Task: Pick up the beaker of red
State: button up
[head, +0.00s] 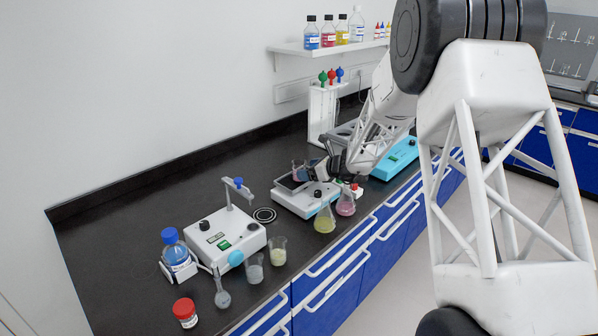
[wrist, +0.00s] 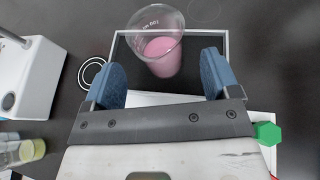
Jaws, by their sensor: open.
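The beaker of red (wrist: 160,57) is clear glass with pink-red liquid. In the wrist view it stands on the dark top plate of a white device (wrist: 227,38), just ahead of my gripper (wrist: 162,66). The two blue fingers are spread wide, with nothing held. The beaker lies between their lines, mostly beyond the tips, and appears apart from both. In the head view the beaker (head: 299,173) is small and partly hidden, with my gripper (head: 318,176) at its right.
A yellow flask (head: 325,219) and a pink flask (head: 345,204) stand in front of the device. Two beakers (head: 278,252) (head: 254,270), a small flask (head: 221,292), a blue-capped bottle (head: 173,250) and another device (head: 225,235) are at left. A turquoise scale (head: 396,158) is at right.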

aim_at(299, 162)
jog(key=shift+x, duration=2.35)
jog(key=shift+f, duration=0.1)
jog(key=c, duration=1.1)
jog(key=shift+r, duration=5.05)
